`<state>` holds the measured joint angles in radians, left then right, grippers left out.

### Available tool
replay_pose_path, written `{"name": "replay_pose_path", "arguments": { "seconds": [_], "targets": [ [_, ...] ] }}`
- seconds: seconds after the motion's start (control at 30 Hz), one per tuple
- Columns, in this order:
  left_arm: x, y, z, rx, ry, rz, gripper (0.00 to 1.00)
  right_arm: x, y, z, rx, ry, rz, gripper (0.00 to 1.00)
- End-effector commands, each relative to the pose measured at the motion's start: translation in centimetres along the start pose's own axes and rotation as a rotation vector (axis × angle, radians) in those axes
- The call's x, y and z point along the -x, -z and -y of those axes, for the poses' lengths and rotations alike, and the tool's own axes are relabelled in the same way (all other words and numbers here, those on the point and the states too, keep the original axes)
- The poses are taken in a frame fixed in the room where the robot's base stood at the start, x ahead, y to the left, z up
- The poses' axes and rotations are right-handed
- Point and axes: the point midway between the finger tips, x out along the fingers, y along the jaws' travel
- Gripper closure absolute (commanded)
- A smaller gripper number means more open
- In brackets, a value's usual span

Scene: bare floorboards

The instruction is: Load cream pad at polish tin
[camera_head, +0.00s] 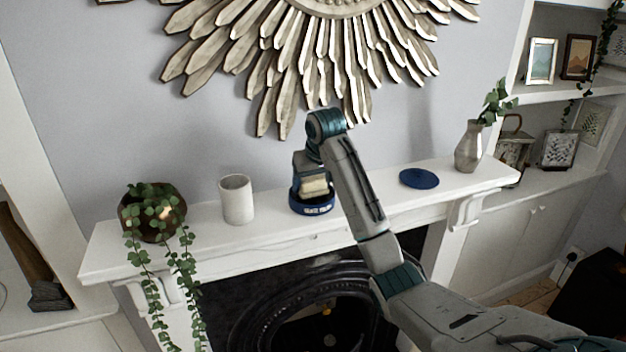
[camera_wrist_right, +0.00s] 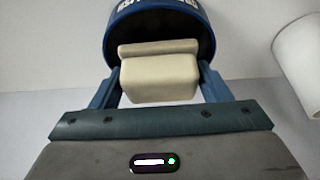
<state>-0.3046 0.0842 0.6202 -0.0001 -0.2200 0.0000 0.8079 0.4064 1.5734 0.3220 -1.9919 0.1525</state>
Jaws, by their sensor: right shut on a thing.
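A round blue polish tin (camera_head: 312,206) with white lettering stands open on the white mantel, left of its middle. Its dark inside and rim also show in the right wrist view (camera_wrist_right: 206,42). My right gripper (camera_head: 313,178) points down over the tin and is shut on the cream pad (camera_head: 314,187). In the right wrist view the pad (camera_wrist_right: 160,78) sits between the two blue fingers, with its far end at the tin's opening. I cannot tell whether the pad touches the polish. My left gripper is not in view.
A round blue lid (camera_head: 419,178) lies on the mantel (camera_head: 271,229) to the right. A white cup (camera_head: 237,199) stands left of the tin, and a trailing plant in a brown bowl (camera_head: 140,218) further left. A grey vase (camera_head: 468,146) stands at the right end.

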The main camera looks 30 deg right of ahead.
Motion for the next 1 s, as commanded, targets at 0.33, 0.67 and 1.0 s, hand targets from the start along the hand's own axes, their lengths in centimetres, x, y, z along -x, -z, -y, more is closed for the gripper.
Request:
{"name": "replay_pose_path", "arguments": {
  "seconds": [0.33,0.67,1.0],
  "targets": [
    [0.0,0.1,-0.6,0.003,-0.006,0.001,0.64,0.0,0.0,0.0,0.0,0.0,-0.001,0.48],
    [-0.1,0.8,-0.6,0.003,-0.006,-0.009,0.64,-0.2,-0.1,0.0,0.0,0.0,0.0,0.48],
    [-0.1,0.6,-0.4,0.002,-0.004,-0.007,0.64,-0.6,-0.2,0.0,0.0,0.0,0.0,0.48]
  ]
}}
